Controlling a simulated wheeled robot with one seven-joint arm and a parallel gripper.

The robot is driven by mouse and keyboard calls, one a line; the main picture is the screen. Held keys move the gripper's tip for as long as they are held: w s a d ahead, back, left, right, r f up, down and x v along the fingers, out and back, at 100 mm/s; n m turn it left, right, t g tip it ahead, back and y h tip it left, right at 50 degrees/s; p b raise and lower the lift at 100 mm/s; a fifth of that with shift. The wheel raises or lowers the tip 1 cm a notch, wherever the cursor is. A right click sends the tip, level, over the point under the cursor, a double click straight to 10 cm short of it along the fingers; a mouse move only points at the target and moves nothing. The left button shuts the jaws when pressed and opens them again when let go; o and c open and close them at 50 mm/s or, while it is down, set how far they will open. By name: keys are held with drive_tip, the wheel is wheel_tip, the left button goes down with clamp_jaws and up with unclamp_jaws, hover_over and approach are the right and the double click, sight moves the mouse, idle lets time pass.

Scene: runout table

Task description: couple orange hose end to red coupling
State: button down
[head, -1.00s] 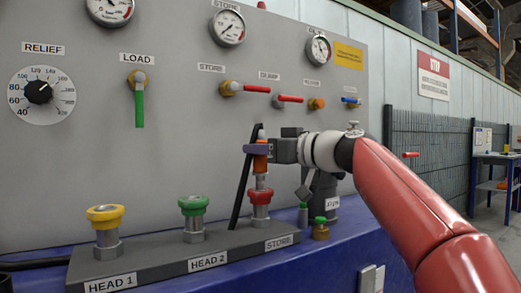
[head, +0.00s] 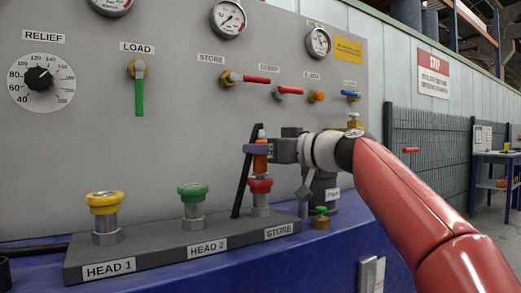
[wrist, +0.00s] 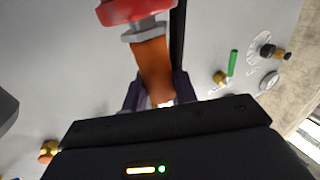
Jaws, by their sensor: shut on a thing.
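The orange hose end (head: 261,162) is upright in my gripper (head: 258,148), directly above the red coupling (head: 260,186) at the STORE place of the block. My gripper is shut on it. Only a short metal part shows between the orange sleeve and the red collar. In the wrist view the orange hose end (wrist: 153,68) runs from between my fingers to a metal nut close against the red collar (wrist: 135,10). Whether it is seated inside the coupling is hidden. The black hose (head: 243,185) slants down to the left of the coupling.
The green coupling (head: 193,192) and yellow coupling (head: 106,203) stand free to the left on the grey block (head: 150,250). The upright panel (head: 190,120) with gauges and valves is close behind. A dark fitting with a small brass valve (head: 320,220) stands right of the coupling.

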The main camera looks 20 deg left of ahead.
drive_tip(key=shift+f+b, duration=0.3)
drive_tip(key=shift+f, duration=0.05)
drive_tip(key=c, duration=1)
unclamp_jaws()
drive_tip(key=shift+c, duration=0.2)
drive_tip(key=b+v, duration=0.2)
drive_tip(key=v, duration=0.5)
drive_tip(key=shift+s+d, duration=0.15)
drive_tip(key=shift+d, duration=0.25)
